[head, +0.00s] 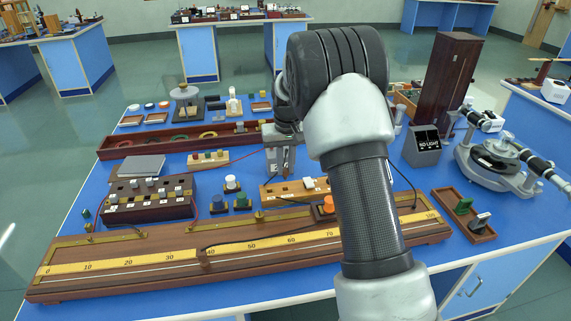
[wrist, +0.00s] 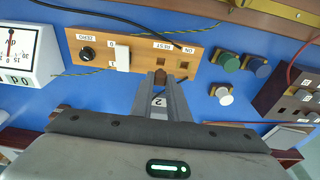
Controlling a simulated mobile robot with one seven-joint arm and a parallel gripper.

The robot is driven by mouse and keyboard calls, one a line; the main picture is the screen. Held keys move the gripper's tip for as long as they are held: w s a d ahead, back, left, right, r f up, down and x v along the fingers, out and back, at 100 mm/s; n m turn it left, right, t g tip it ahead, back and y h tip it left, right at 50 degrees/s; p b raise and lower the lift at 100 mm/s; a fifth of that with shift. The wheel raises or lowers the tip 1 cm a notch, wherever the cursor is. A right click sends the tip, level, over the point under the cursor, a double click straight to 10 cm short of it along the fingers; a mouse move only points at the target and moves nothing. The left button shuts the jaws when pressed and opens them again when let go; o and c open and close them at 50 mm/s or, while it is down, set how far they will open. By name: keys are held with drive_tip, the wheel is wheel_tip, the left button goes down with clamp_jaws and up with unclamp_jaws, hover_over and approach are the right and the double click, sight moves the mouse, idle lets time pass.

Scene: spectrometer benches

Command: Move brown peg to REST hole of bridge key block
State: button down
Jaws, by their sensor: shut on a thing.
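The wooden bridge key block (wrist: 207,37) lies across the top of the wrist view. It carries a dark knob marked ZERO, a white switch, and two small dark square holes under the labels REST and ON. In the head view the block (head: 270,191) lies mid-table. My gripper (wrist: 165,82) is shut on the brown peg (wrist: 160,76), whose brown end shows between the fingertips just in front of the REST hole (wrist: 161,62). Whether the peg touches the block cannot be told. In the head view my gripper (head: 283,170) is just behind the block; the peg is hidden there.
Green, blue and white round-topped pieces (wrist: 229,62) stand right of the block in the wrist view, near a brown box (wrist: 287,101). A white meter (wrist: 30,45) is at left. A long scaled board (head: 130,260) lies in front. Wires cross the blue table.

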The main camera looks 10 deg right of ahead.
sight(285, 176)
drive_tip(key=shift+f+b, duration=1.55)
drive_tip(key=shift+f, duration=1.05)
drive_tip(key=c, duration=1.6)
unclamp_jaws()
drive_tip(key=shift+r, duration=0.1)
drive_tip(key=s+r+p, duration=0.1)
drive_tip(key=r, duration=0.4)
drive_tip(key=r+p, duration=0.1)
drive_tip(key=r, duration=0.5)
drive_tip(key=s+r+p, duration=0.1)
drive_tip(key=r, duration=0.5)
drive_tip(key=shift+s, duration=0.3)
